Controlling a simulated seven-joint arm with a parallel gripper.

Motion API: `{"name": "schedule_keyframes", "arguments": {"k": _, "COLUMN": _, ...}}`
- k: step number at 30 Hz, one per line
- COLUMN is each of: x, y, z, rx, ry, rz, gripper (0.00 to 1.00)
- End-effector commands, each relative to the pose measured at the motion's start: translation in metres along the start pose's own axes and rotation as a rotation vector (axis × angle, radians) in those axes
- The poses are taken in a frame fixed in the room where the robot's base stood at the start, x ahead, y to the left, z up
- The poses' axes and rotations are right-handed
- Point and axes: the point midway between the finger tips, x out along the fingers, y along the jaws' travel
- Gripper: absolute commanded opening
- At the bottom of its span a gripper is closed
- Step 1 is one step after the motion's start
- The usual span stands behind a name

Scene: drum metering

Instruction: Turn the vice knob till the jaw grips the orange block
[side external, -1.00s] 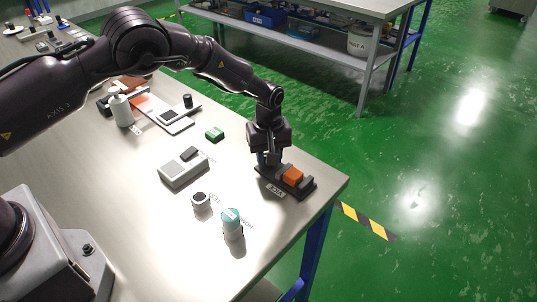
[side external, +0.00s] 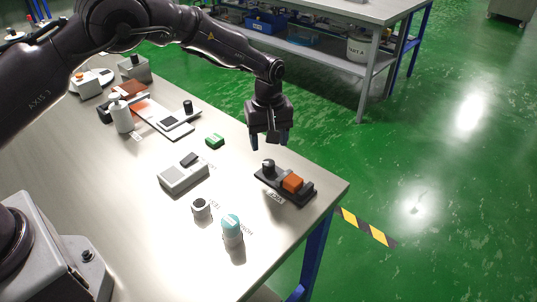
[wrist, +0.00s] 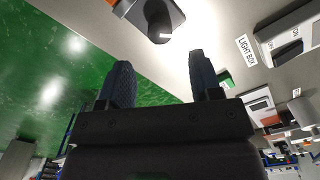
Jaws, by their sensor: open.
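The vice (side external: 267,179) is a dark base near the table's right edge, labelled at its front. Its round dark knob (side external: 268,164) stands at the left end. The orange block (side external: 293,183) sits between the grey jaw pieces toward the right end; whether the jaw touches it is too small to tell. My gripper (side external: 268,146) is open and empty, pointing down above the knob and apart from it. In the wrist view the knob (wrist: 158,24) with a pale mark shows beyond and between the spread fingers (wrist: 160,72).
A green block (side external: 214,140), a grey switch box (side external: 184,174), a small round dial (side external: 201,207) and a cyan-topped cylinder (side external: 232,228) stand left and front of the vice. A white bottle (side external: 121,114) stands farther left. The table edge is close on the vice's right.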

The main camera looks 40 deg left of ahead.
Motion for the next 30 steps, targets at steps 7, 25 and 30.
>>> {"name": "schedule_keyframes", "arguments": {"k": 7, "x": -0.045, "y": 0.001, "z": 0.000, "rx": 0.000, "ry": 0.000, "rz": 0.003, "gripper": 0.58}}
{"name": "schedule_keyframes", "arguments": {"k": 25, "x": -0.056, "y": -0.006, "z": -0.012, "rx": -0.030, "ry": -0.018, "rz": 0.003, "gripper": 0.58}}
{"name": "schedule_keyframes", "arguments": {"k": 30, "x": -0.046, "y": -0.011, "z": -0.011, "rx": 0.170, "ry": -0.079, "rz": 0.008, "gripper": 0.58}}
